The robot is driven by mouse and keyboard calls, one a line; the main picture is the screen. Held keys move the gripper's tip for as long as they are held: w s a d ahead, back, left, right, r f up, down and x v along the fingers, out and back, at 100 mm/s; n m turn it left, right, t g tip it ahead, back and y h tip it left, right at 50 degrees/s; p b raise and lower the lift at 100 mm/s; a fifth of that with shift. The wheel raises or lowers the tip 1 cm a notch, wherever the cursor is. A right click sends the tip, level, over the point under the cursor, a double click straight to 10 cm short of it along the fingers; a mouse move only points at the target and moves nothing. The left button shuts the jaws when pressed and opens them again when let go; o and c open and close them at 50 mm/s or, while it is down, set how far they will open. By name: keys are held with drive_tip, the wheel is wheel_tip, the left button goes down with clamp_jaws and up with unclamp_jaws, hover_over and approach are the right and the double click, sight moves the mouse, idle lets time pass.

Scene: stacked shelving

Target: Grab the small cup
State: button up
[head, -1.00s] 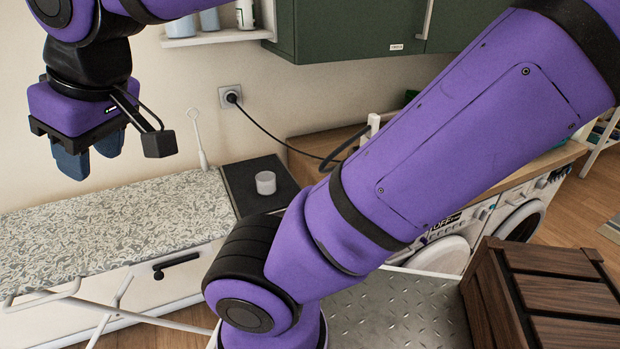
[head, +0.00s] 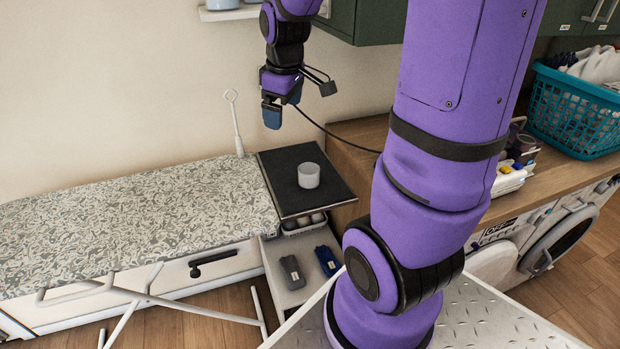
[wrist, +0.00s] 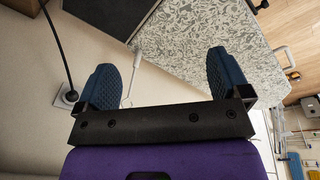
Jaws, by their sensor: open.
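The small cup (head: 308,175) is pale grey-white and stands upright on a dark square top (head: 290,199) at the right end of the ironing board. My gripper (head: 272,112) hangs above and a little left of the cup in the head view, near the wall, empty and apart from it. In the wrist view my gripper (wrist: 166,85) shows two blue fingers spread wide with nothing between them. The cup cannot be seen in the wrist view.
The patterned ironing board (head: 130,215) lies to the left, with a thin white rod (head: 236,125) rising behind it. A wooden counter (head: 352,165) with a teal laundry basket (head: 575,112) is to the right. Green cabinets (head: 375,22) hang above.

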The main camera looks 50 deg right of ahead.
sight(311, 176)
drive_tip(key=w+d+f+n, duration=0.1)
drive_tip(key=d+f, duration=0.2)
drive_tip(key=f, duration=0.3)
drive_tip(key=d+f+n+g, duration=0.1)
drive_tip(key=d+f, duration=0.3)
drive_tip(key=f, duration=0.3)
drive_tip(key=w+d+f+n+g, duration=0.1)
drive_tip(key=d+f, duration=0.3)
drive_tip(key=f, duration=0.3)
drive_tip(key=shift+w+f+y, duration=0.25)
drive_tip(key=shift+w+y, duration=0.05)
drive_tip(key=shift+w, duration=0.05)
drive_tip(key=shift+s+f, duration=0.1)
drive_tip(key=shift+f, duration=3.15)
drive_tip(key=shift+c, duration=0.3)
drive_tip(key=c, duration=0.9)
